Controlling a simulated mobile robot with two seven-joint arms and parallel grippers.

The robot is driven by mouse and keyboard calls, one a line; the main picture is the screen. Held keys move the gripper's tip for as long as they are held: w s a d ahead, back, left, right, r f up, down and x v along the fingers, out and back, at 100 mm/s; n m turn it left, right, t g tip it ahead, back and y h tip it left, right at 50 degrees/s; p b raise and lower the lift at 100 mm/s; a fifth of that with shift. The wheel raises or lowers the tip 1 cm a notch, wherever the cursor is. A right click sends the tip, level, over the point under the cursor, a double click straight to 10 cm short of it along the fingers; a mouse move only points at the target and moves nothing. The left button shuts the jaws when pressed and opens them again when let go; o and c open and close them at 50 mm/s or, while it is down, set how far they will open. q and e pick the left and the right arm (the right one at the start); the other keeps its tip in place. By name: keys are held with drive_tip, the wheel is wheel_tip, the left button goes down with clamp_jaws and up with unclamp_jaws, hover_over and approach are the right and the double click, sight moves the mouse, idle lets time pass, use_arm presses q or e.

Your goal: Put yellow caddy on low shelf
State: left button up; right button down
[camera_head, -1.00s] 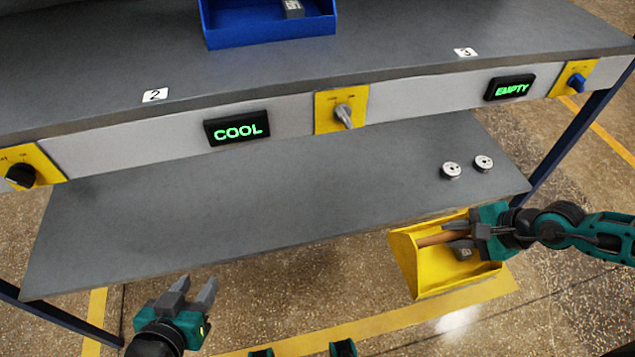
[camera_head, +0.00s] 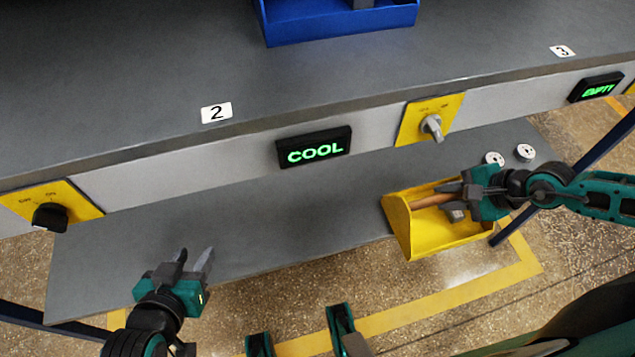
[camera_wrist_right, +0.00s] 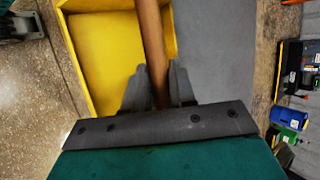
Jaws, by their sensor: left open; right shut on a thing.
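The yellow caddy (camera_head: 440,236), an open box with a brown bar-shaped handle (camera_head: 432,200), is at the front edge of the low grey shelf (camera_head: 300,212), toward its right end. A small grey item (camera_head: 455,211) shows inside it. My right gripper (camera_head: 464,193) is shut on the caddy's handle. The right wrist view shows the handle (camera_wrist_right: 150,35) between its fingers (camera_wrist_right: 156,85) and the yellow caddy wall and floor (camera_wrist_right: 105,60). I cannot tell whether the caddy touches the shelf. My left gripper (camera_head: 192,258) is open and empty near the shelf's front left.
Two small round metal pieces (camera_head: 508,155) lie on the low shelf behind the caddy. The shelf's middle and left are clear. The upper bench (camera_head: 330,85) overhangs it, with a blue bin (camera_head: 340,22) on top and knobs and displays on its front. A blue leg (camera_head: 605,145) stands at right.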

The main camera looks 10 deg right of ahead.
drive_tip(key=shift+w+a+r, duration=0.1)
drive_tip(key=shift+w+a, duration=0.25)
drive_tip(key=shift+w, duration=0.15)
use_arm(q)
drive_tip(key=shift+w+a+f+b, duration=0.2)
drive_tip(key=shift+w+f+b, duration=0.05)
drive_tip(key=shift+f+b, duration=0.45)
drive_tip(key=shift+w+a+f+b, duration=0.15)
drive_tip(key=shift+w+f+b, duration=0.1)
drive_tip(key=shift+f+b, duration=0.45)
use_arm(e)
drive_tip(key=w+a+f, duration=0.3)
drive_tip(key=w+a, duration=0.8)
drive_tip(key=w, duration=0.3)
drive_tip(key=shift+w+f, duration=0.2)
drive_tip(key=shift+f, duration=0.15)
drive_tip(key=c, duration=0.9)
unclamp_jaws()
drive_tip(key=shift+s, duration=0.1)
